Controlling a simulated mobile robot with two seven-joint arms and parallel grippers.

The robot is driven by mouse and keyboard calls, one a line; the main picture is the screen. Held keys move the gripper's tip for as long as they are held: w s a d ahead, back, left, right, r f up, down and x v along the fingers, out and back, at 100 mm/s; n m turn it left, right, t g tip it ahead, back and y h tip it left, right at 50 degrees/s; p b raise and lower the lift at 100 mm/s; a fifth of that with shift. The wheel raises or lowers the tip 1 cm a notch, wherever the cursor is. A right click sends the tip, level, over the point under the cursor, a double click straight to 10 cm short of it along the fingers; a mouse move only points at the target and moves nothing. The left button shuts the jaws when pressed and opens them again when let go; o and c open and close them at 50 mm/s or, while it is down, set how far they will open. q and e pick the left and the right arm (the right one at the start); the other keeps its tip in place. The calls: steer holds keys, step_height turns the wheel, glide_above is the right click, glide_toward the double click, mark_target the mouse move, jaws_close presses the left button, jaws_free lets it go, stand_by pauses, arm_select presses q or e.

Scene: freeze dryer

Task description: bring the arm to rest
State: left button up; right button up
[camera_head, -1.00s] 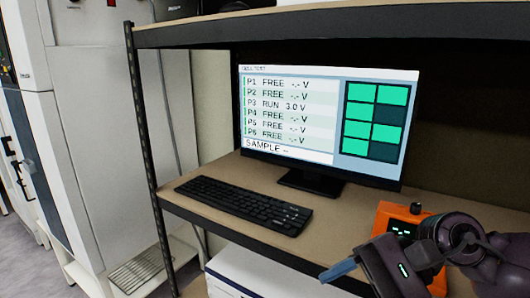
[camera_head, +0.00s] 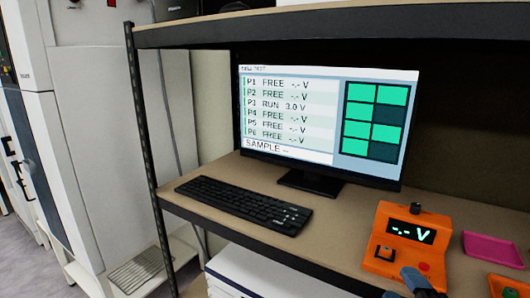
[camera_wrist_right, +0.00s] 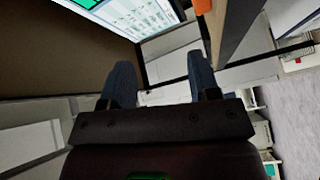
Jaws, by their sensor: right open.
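My right gripper (camera_head: 415,283) shows only in part at the bottom edge of the head view, below the orange meter (camera_head: 399,240) on the shelf. In the right wrist view both fingers of the right gripper (camera_wrist_right: 160,85) stand apart with nothing between them, so it is open and empty. My left gripper is in neither view.
A shelf (camera_head: 345,228) holds a monitor (camera_head: 325,125), a black keyboard (camera_head: 243,203) and the orange meter. A pink tray (camera_head: 495,249) and a green-and-orange item (camera_head: 508,288) lie at the right. A black upper shelf edge (camera_head: 330,22) runs above. A tall grey cabinet (camera_head: 105,130) stands left.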

steer(key=s+d+f+m+g+h, duration=0.35)
steer(key=s+f+m+g, duration=0.55)
steer(key=f, duration=0.5)
steer(key=s+f+m+g+y, duration=0.2)
steer(key=s+f+m+g, duration=0.45)
steer(key=s, duration=0.65)
steer(key=w+f+t, duration=0.7)
steer(key=f+t, duration=0.1)
steer(key=f, duration=0.2)
steer(key=shift+w+f+n, duration=0.2)
steer(key=shift+w+n, duration=0.2)
steer(key=shift+n, duration=0.05)
steer(key=shift+t, duration=0.25)
